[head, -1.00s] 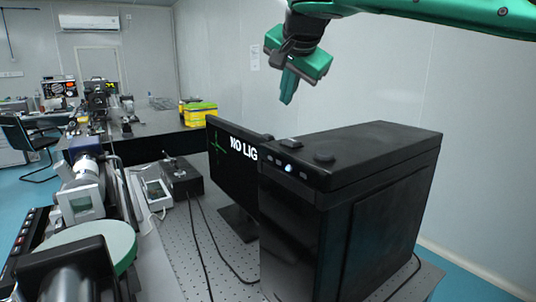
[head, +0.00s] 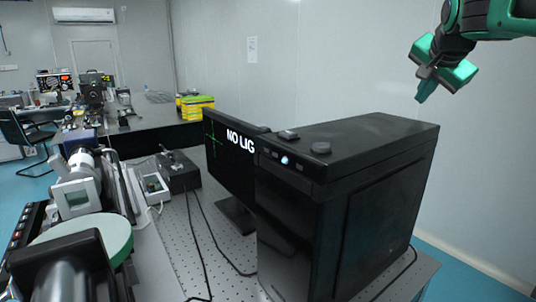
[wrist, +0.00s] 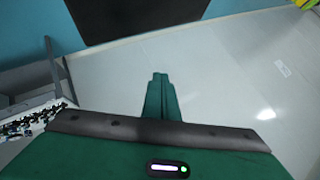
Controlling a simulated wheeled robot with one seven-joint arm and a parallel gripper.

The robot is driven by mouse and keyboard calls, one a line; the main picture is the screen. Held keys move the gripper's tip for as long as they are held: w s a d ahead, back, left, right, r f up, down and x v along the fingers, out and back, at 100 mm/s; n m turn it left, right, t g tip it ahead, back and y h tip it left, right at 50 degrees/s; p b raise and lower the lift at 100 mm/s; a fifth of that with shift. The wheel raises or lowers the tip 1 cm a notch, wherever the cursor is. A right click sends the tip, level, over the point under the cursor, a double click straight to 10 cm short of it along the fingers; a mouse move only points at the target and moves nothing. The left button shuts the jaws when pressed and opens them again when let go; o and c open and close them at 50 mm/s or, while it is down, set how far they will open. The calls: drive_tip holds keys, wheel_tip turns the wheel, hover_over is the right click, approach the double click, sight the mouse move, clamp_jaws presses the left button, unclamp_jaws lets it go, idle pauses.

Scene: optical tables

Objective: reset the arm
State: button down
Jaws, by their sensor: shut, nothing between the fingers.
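My gripper (head: 421,97) is green and hangs from my arm at the upper right in the head view. It is in the air, above and to the right of the black computer case (head: 345,215), and apart from it. Its fingers point down and a little left. In the wrist view the two green fingers (wrist: 160,80) are together with nothing between them.
The computer case stands on a perforated optical table (head: 190,245). A monitor (head: 228,165) reading "NO LIG" is partly hidden behind it. Optical instruments (head: 80,190) fill the left. A pale wall (head: 340,60) is behind; the air around the gripper is clear.

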drive_tip(key=s+d+f+n+g, duration=0.1)
drive_tip(key=s+d+f+g, duration=0.1)
drive_tip(key=s+d+f, duration=0.3)
drive_tip(key=s+d+f+g, duration=0.1)
drive_tip(key=s+d+f, duration=0.1)
drive_tip(key=s+f, duration=0.5)
drive_tip(key=s+a+f+n+g+y, duration=0.1)
drive_tip(key=s+a+f+n+g, duration=0.1)
drive_tip(key=s+f, duration=0.9)
drive_tip(key=s+a+f+n+g+y, duration=0.2)
drive_tip(key=s+a+f+n+g, duration=0.1)
drive_tip(key=s+f, duration=0.8)
drive_tip(key=s+a+g, duration=0.1)
drive_tip(key=s, duration=0.3)
drive_tip(key=shift+f+n+g+y, duration=0.2)
drive_tip(key=shift+n+g+y, duration=0.1)
drive_tip(key=shift+g, duration=0.1)
drive_tip(key=shift+s, duration=0.1)
drive_tip(key=shift+w+f, duration=0.2)
drive_tip(key=shift+w, duration=0.45)
